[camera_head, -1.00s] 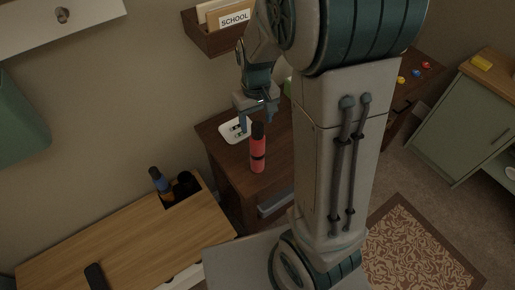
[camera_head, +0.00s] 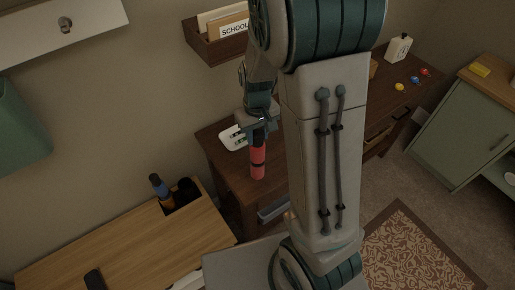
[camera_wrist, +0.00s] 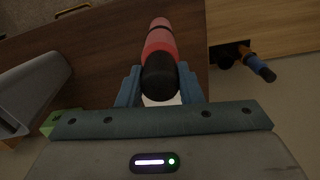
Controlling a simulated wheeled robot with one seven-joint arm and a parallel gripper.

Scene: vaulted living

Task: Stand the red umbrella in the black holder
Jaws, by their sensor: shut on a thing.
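The red umbrella (camera_head: 257,162), folded, with black handle and a dark band, is upright at the near edge of the dark wooden desk. My gripper (camera_head: 258,136) is shut on its black top end from above. In the wrist view the umbrella (camera_wrist: 160,40) runs away from between the blue fingers (camera_wrist: 160,85). The black holder (camera_head: 186,187) appears as a dark opening at the back corner of the light wooden bench, left of my gripper. A blue and orange umbrella (camera_head: 160,187) stands in or beside it. The holder's inside is hidden.
The light wooden bench (camera_head: 130,235) bears a dark object (camera_head: 95,279) at its front. The desk (camera_head: 222,160) holds a white plate-like item (camera_head: 233,138) behind the umbrella. A wall rack (camera_head: 215,40) hangs above. A green cabinet (camera_head: 460,130) stands at right.

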